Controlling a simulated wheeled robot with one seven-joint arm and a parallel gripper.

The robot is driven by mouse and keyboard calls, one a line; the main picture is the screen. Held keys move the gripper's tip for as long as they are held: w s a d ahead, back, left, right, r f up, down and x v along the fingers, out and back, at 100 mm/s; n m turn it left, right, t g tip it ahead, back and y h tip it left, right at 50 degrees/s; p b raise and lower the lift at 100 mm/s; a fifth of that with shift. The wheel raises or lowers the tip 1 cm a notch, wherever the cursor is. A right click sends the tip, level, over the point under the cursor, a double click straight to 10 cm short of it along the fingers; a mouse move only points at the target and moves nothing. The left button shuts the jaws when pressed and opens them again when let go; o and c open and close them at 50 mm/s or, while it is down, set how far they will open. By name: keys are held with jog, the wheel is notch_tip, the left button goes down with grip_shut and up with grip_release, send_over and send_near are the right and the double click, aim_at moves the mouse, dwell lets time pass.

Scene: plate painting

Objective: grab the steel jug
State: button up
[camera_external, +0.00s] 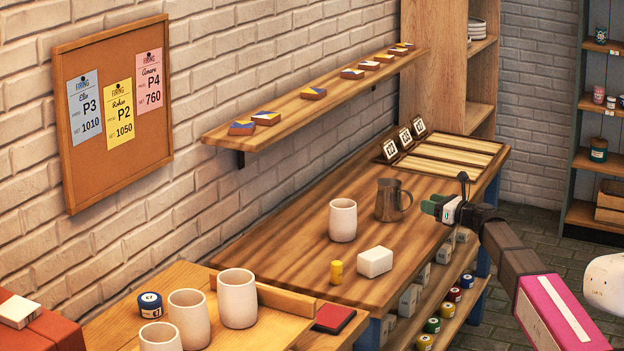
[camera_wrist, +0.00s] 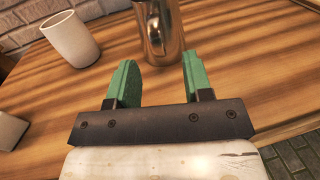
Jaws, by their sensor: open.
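The steel jug (camera_external: 389,200) stands upright on the wooden table, its handle toward the right in the external view. It also shows at the top of the wrist view (camera_wrist: 160,32), where its upper part is cut off by the frame. My gripper (camera_wrist: 155,80) has green fingers, spread apart with nothing between them. The jug stands ahead of the fingertips, roughly in line with the gap. In the external view my gripper (camera_external: 440,205) is just right of the jug, near the table's right edge.
A white cup (camera_external: 343,220) stands left of the jug and also shows in the wrist view (camera_wrist: 70,39). A white block (camera_external: 375,262) and a small yellow cylinder (camera_external: 336,272) sit nearer the front. Slotted wooden boards (camera_external: 455,150) lie behind the jug. Bare table surrounds the jug.

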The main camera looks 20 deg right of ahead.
aim_at(412, 199)
jog(key=x, duration=0.8)
jog(key=shift+w+a+f, duration=0.1)
jog(key=shift+a, duration=0.35)
grip_shut()
